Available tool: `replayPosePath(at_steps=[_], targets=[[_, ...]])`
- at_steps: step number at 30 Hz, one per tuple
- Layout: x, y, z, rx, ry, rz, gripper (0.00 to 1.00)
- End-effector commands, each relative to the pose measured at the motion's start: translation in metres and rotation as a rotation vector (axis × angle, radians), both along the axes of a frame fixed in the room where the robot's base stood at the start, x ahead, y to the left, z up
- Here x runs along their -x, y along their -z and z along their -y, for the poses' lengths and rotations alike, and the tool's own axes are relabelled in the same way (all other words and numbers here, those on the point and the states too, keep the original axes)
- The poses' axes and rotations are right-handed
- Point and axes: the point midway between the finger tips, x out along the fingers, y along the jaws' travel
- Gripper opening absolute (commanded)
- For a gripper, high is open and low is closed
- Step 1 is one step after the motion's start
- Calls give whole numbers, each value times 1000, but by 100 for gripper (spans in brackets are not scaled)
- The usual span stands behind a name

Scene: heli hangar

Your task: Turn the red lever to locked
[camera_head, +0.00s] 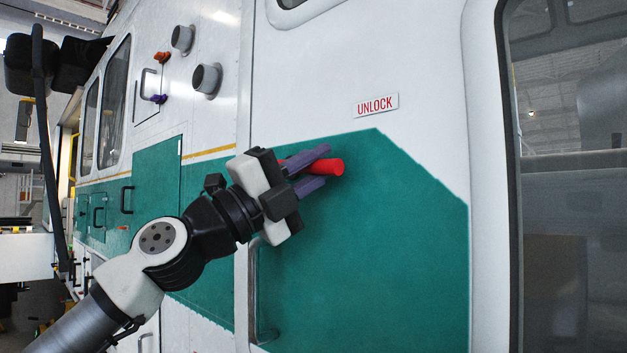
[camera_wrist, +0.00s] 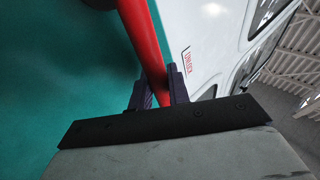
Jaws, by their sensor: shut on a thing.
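The red lever (camera_head: 327,168) is on the white and green side of the helicopter. In the head view its rounded red end sticks out to the right, past my gripper (camera_head: 318,170). My gripper's purple fingers are shut on the lever, one above it and one below it. In the wrist view the red lever (camera_wrist: 143,40) runs from the top edge down between the fingers of my gripper (camera_wrist: 160,85). The lever's pivot is hidden behind my gripper in the head view. A label reading UNLOCK (camera_head: 375,105) is above and right of the lever; it also shows in the wrist view (camera_wrist: 187,56).
A vertical grab handle (camera_head: 256,290) is on the panel below my gripper. Two round grey fittings (camera_head: 206,80) stick out at the upper left. A dark window (camera_head: 570,180) is at the right. The green panel (camera_head: 390,250) right of the lever is bare.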

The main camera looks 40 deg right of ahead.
Motion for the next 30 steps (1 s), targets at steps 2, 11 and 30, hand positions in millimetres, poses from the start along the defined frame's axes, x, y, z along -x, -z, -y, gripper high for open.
replayPosePath(at_steps=[2,11,30], targets=[[0,-4,0,3,-2,-33,0],[-1,-10,0,9,-2,-106,0],[-1,-11,-1,11,-1,-114,26]])
